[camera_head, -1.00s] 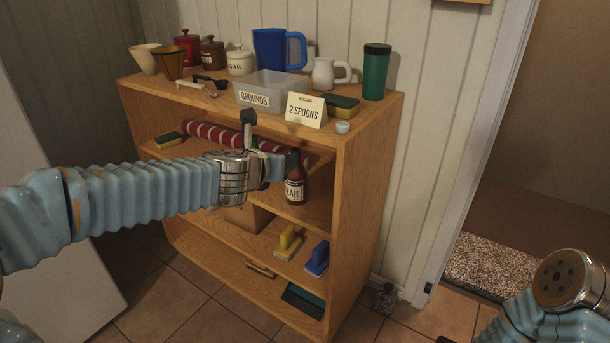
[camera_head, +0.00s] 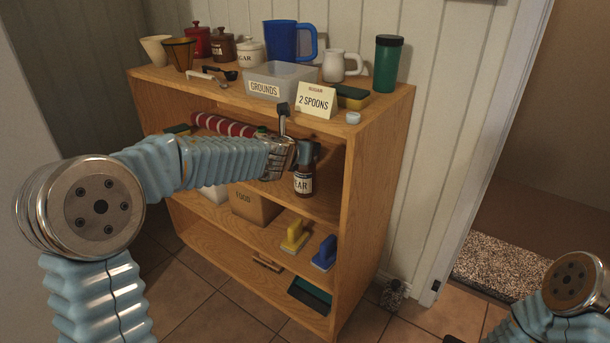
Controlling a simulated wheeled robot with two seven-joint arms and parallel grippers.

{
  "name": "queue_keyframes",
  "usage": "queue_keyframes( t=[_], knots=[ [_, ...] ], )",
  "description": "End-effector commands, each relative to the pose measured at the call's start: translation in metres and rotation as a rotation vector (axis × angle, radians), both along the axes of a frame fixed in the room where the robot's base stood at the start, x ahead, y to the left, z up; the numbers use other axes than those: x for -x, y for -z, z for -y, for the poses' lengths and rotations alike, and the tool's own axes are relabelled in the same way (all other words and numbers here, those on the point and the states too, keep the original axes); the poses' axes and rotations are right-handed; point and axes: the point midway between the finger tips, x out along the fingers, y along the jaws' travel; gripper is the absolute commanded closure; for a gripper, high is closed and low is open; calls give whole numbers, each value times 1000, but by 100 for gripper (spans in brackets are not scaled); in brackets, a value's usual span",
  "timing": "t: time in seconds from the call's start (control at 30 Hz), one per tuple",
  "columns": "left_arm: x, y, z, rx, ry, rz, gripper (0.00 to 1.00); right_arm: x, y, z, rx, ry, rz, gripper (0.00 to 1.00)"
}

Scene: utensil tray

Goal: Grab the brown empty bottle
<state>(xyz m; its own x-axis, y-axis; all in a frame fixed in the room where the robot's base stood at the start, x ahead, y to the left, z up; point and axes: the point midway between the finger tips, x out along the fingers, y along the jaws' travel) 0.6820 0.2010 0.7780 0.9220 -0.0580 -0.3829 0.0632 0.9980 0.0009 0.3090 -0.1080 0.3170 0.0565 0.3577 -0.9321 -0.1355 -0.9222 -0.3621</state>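The brown bottle (camera_head: 304,182) with a pale label stands upright at the right end of the shelf unit's upper inner shelf. My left gripper (camera_head: 308,152) is at the bottle's neck, with a blue-grey finger in front of its top. The neck and cap are largely hidden, and I cannot tell whether the fingers are closed on them. My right arm shows at the lower right corner, but its gripper is out of the picture.
The wooden shelf unit (camera_head: 376,165) has a red-and-white striped roll (camera_head: 226,126) behind my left arm. Its top holds a clear grounds bin (camera_head: 278,80), a sign, a blue pitcher and a green tumbler (camera_head: 387,64). Yellow and blue brushes (camera_head: 323,254) stand on a lower shelf.

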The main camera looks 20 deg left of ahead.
Motion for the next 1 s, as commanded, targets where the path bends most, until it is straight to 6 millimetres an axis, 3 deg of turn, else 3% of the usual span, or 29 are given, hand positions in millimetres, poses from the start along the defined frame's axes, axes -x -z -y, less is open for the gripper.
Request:
queue_keyframes(
  t=[0.07,0.43,0.83,1.0],
  knots=[
    [0,0,0,0,0,0,43,0,0,0,0,0,0,57],
    [0,0,0,1,0,0,100,0,0,0,0,0,0,57],
    [0,-1,0,1,0,1,100,0,0,0,0,0,0,57],
    [0,-11,0,2,-1,2,100,0,-8,0,-1,-1,0,57]
  ],
)
